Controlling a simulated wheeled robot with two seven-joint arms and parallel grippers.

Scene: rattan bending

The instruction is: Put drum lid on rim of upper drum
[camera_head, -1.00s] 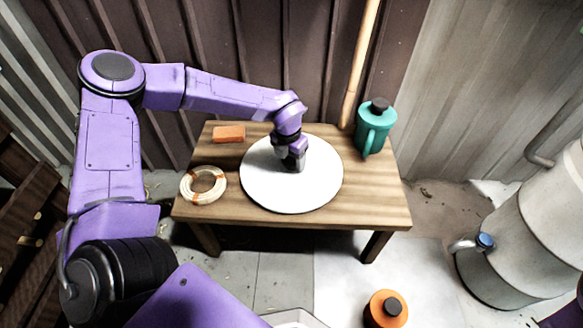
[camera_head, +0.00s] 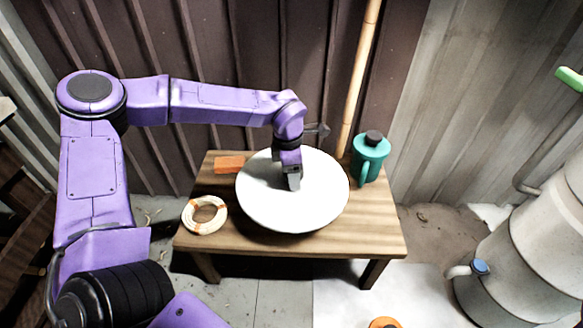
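The white round drum lid (camera_head: 325,200) is held level above the wooden table, with a dark shadow under its front edge. My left gripper (camera_head: 292,183) points down at the middle of the lid and appears shut on its handle, which the fingers hide. Pale grey drum sections (camera_head: 530,235) stand at the right edge, apart from the lid. The upper one is cut off by the frame, and its rim cannot be made out. My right gripper is out of view.
The table (camera_head: 375,235) carries an orange block (camera_head: 229,164), a rattan coil (camera_head: 204,215) and a teal jug (camera_head: 369,160). A bamboo pole (camera_head: 357,85) leans behind it. A pipe with a green handle (camera_head: 570,79) is at the right wall. An orange-topped object (camera_head: 385,323) is on the floor.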

